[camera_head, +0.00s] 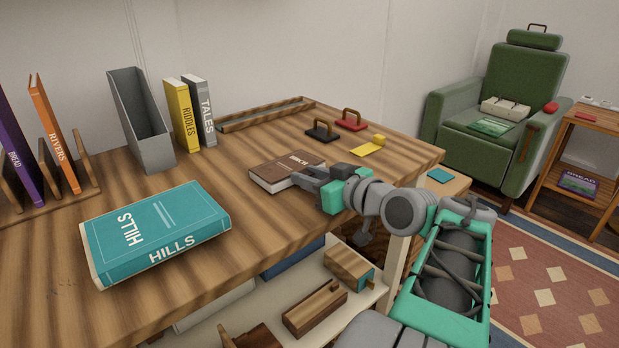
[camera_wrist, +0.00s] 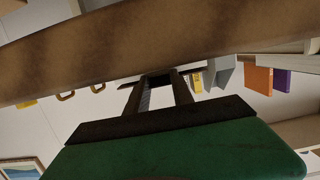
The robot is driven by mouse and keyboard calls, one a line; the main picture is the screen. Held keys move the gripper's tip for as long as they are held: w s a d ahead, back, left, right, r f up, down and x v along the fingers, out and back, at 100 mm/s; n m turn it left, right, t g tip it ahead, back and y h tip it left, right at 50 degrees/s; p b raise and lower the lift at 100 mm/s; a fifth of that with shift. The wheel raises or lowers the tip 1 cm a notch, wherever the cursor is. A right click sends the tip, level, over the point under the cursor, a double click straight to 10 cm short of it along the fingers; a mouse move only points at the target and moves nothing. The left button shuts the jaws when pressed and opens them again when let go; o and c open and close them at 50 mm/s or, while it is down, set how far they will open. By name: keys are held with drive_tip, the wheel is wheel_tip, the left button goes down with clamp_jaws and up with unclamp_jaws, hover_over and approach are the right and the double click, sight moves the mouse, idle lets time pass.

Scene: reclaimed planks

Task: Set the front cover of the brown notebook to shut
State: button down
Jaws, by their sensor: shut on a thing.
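The brown notebook (camera_head: 282,170) lies near the table's front edge in the head view, with lettering on its cover. The cover lies flat or nearly flat over the pale pages; I cannot tell whether a small gap is left. My gripper (camera_head: 304,176) reaches in from the right at the notebook's right side and is shut on the cover's edge. In the wrist view, which is upside down, my fingers (camera_wrist: 159,80) meet at a thin dark strip that looks like the cover edge-on. The fingertips partly hide that edge.
A teal book (camera_head: 155,232) lies at the left front of the table (camera_head: 225,175). A grey file holder (camera_head: 141,120) and upright books stand behind. Black (camera_head: 322,132) and red (camera_head: 350,121) handled items and a yellow piece (camera_head: 369,146) lie beyond the notebook. A shelf with wooden blocks is below.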

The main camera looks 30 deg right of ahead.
drive_tip(key=shift+f, duration=0.1)
drive_tip(key=c, duration=1.1)
unclamp_jaws()
drive_tip(key=p+v, duration=0.2)
drive_tip(key=v, duration=0.1)
drive_tip(key=r+p+v, duration=0.1)
drive_tip(key=p+v, duration=0.1)
drive_tip(key=v, duration=0.1)
drive_tip(key=shift+d+r, duration=0.1)
drive_tip(key=shift+r, duration=0.1)
drive_tip(key=s+p, duration=0.1)
drive_tip(key=p, duration=0.2)
drive_tip(key=shift+s+d, duration=0.1)
drive_tip(key=shift+s+f, duration=0.25)
drive_tip(key=shift+f, duration=0.15)
